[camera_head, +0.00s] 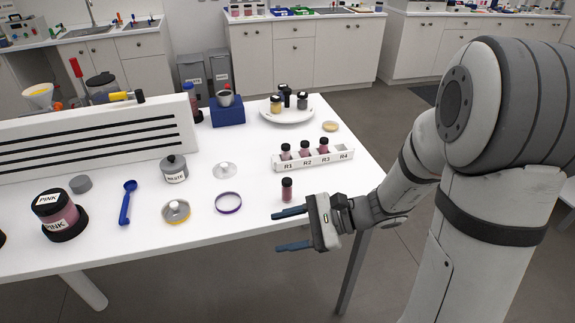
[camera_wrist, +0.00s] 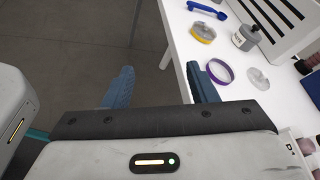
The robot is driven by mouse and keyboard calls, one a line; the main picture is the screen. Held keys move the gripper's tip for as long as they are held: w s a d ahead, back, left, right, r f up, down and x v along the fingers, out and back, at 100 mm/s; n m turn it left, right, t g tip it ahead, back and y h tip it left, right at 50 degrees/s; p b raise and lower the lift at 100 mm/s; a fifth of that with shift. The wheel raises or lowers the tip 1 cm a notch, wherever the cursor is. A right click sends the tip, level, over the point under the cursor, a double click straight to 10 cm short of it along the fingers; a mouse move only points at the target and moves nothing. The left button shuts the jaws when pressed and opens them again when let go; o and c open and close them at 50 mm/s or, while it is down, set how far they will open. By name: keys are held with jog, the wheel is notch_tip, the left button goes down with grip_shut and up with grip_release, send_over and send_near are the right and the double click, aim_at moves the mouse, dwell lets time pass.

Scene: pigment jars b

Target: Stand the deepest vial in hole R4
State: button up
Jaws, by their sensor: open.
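A small vial (camera_head: 287,190) with a black cap and dark red contents stands upright on the white table near its front right edge. The white rack (camera_head: 297,165), labelled R1 to R4, stands behind it. Capped vials stand at R1 (camera_head: 286,152), R2 (camera_head: 305,149) and R3 (camera_head: 324,146), with pinkish-red contents. The place at R4 (camera_head: 344,151) holds no vial. My gripper (camera_head: 276,232) is open and empty at the table's front edge, in front of the loose vial and apart from it. Its two blue fingers also show in the wrist view (camera_wrist: 158,72).
A white plate (camera_head: 287,117) with several jars stands behind the rack. A slotted white panel (camera_head: 100,135) stands at left.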

jog(key=w+d+f+m+t+y, duration=0.1)
jog(key=w+m+t+y, duration=0.1)
jog(key=w+m+t, duration=0.4)
jog(key=m+t+h+p, duration=0.1)
jog(key=m+t+h, duration=0.1)
jog(key=m+t, duration=0.45)
send_near(291, 186)
jog(key=w+a+g, duration=0.1)
jog(key=w+a, duration=0.1)
jog(key=a, duration=0.1)
jog(key=shift+w, duration=0.25)
jog(key=shift+w+a+m, duration=0.1)
jog(key=shift+w+m, duration=0.15)
jog(key=p+x, duration=0.1)
jog(key=x, duration=0.1)
jog(key=p+x, duration=0.1)
jog(key=x, duration=0.3)
jog(key=shift+w+a+r+p, duration=0.1)
jog(key=shift+a+r+p, duration=0.05)
jog(key=shift+r+p, duration=0.25)
jog(key=shift+w+a+f, duration=0.1)
jog(key=shift+w+a, duration=0.2)
jog(key=c, duration=1)
